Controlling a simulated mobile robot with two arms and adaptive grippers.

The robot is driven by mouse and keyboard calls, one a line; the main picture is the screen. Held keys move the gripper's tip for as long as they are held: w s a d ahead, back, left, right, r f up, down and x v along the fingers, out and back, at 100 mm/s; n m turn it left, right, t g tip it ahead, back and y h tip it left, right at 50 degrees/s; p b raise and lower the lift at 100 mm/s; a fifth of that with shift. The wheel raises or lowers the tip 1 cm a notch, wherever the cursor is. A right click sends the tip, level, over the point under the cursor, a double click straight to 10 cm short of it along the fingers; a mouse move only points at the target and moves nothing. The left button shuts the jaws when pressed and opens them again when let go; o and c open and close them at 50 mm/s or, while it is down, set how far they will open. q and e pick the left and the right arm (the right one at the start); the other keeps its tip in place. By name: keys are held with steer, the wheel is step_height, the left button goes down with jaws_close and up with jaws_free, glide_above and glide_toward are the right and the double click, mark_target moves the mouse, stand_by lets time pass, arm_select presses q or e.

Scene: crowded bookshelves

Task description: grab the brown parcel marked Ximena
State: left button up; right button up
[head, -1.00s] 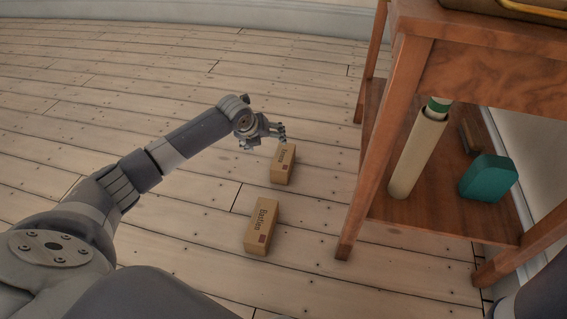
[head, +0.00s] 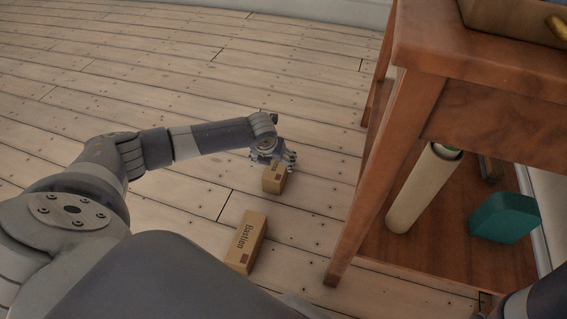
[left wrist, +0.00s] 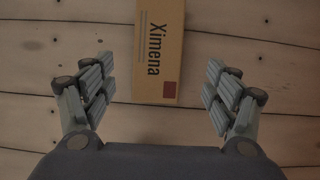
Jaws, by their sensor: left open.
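The brown parcel marked Ximena (left wrist: 158,60) lies on the floor. In the left wrist view its name reads clearly and a dark red square sits near its lower end. In the head view the parcel (head: 273,181) is partly hidden under my left gripper (head: 277,161). In the left wrist view my open left gripper (left wrist: 155,85) has one finger on each side of the parcel's near end, with a gap on both sides. A second brown parcel, marked Bastian or similar (head: 246,240), lies on the floor nearer to me. My right gripper is not in view.
A wooden table (head: 425,95) with a low shelf (head: 400,255) stands to the right. A pale tube (head: 420,190) and a teal box (head: 503,217) are on its shelf. An open box (head: 500,22) sits on top. The plank floor on the left is clear.

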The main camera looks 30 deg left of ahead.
mark_target(276, 168)
arm_select(q)
steer(key=b+x, duration=0.2)
steer(key=x, duration=0.2)
steer(key=shift+s+b, duration=0.15)
steer(key=shift+b, duration=0.25)
steer(key=shift+w+f+b, duration=0.3)
steer(key=shift+f+b, duration=0.1)
steer(key=shift+f, duration=0.15)
steer(key=b+x, duration=0.2)
steer(key=b, duration=0.1)
steer(key=b+x, duration=0.2)
steer(key=shift+s+a+f, duration=0.1)
steer(key=shift+s+f, duration=0.1)
steer(key=shift+s, duration=0.1)
steer(key=shift+w+f+b, duration=0.25)
steer(key=shift+f+b, duration=0.2)
steer(key=shift+b, duration=0.2)
steer(key=shift+r, duration=0.1)
steer(key=c, duration=1.3)
steer(key=shift+c, duration=0.6)
